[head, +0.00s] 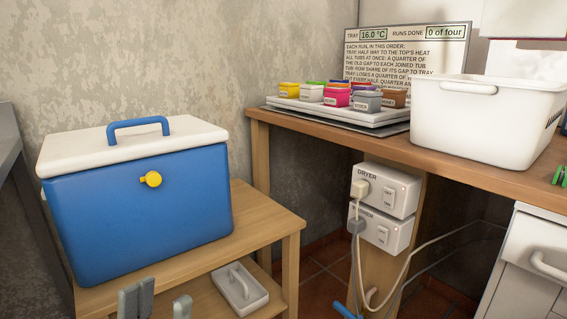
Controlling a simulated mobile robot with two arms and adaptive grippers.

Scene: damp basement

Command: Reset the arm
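My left gripper (160,304) shows only as grey fingertips at the bottom edge of the head view. The fingertips stand apart with nothing seen between them. They are in front of the low wooden table, below the blue cooler box (145,215). The rest of the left arm is out of the picture. My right gripper is not in view.
The cooler has a white lid and stands on the low table (262,215). The wooden bench (430,155) carries coloured tubs (335,97) on a tray, a sign (408,55) and a white bin (480,125). Cables hang from socket boxes (385,190).

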